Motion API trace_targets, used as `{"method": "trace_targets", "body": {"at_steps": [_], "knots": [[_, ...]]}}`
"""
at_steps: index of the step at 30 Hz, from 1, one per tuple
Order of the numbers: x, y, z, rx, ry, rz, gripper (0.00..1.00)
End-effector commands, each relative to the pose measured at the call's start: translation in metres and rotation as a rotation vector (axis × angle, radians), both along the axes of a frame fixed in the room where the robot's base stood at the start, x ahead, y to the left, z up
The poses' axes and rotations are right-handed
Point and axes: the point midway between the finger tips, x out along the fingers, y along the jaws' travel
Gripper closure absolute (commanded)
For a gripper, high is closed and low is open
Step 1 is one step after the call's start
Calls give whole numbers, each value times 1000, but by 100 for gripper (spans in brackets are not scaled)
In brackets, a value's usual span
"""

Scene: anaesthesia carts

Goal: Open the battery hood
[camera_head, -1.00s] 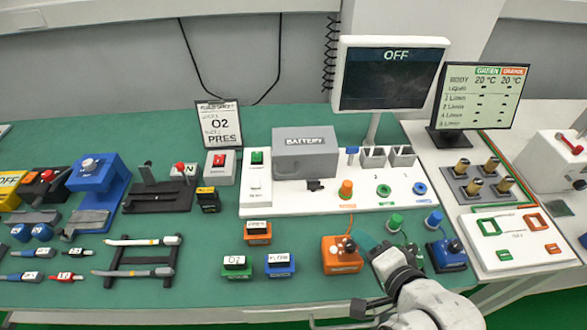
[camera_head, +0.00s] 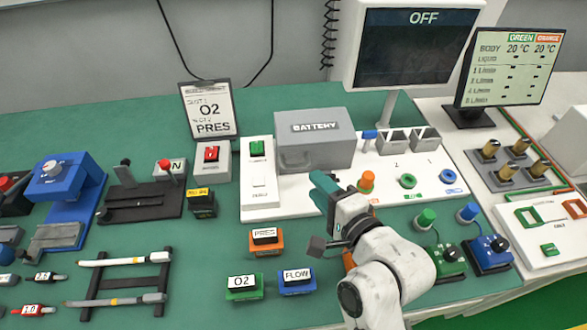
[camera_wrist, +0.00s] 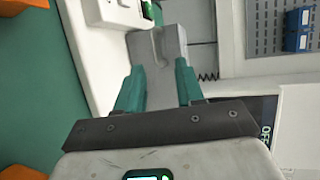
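The battery hood (camera_head: 318,146) is a grey box with a BATTERY label, lying closed on the white panel (camera_head: 262,206) in the head view. My gripper (camera_head: 322,190) is just in front of and below it, reaching over the panel's front part. In the wrist view my gripper (camera_wrist: 160,85) has its two teal fingers spread apart. The grey hood (camera_wrist: 158,48) appears ahead and between them, with no clear contact. The hood's lower front edge is partly hidden by my gripper in the head view.
A monitor reading OFF (camera_head: 415,50) stands behind, to the right. PRES (camera_head: 265,240), O2 (camera_head: 244,287) and FLOW (camera_head: 297,280) blocks lie in front.

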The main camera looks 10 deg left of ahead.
Motion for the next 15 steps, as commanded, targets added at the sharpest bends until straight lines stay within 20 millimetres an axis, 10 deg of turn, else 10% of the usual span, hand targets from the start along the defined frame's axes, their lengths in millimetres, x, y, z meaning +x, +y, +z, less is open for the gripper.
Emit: {"method": "trace_targets", "body": {"at_steps": [15], "knots": [[38, 32, -16, 3, 0, -1, 63]]}}
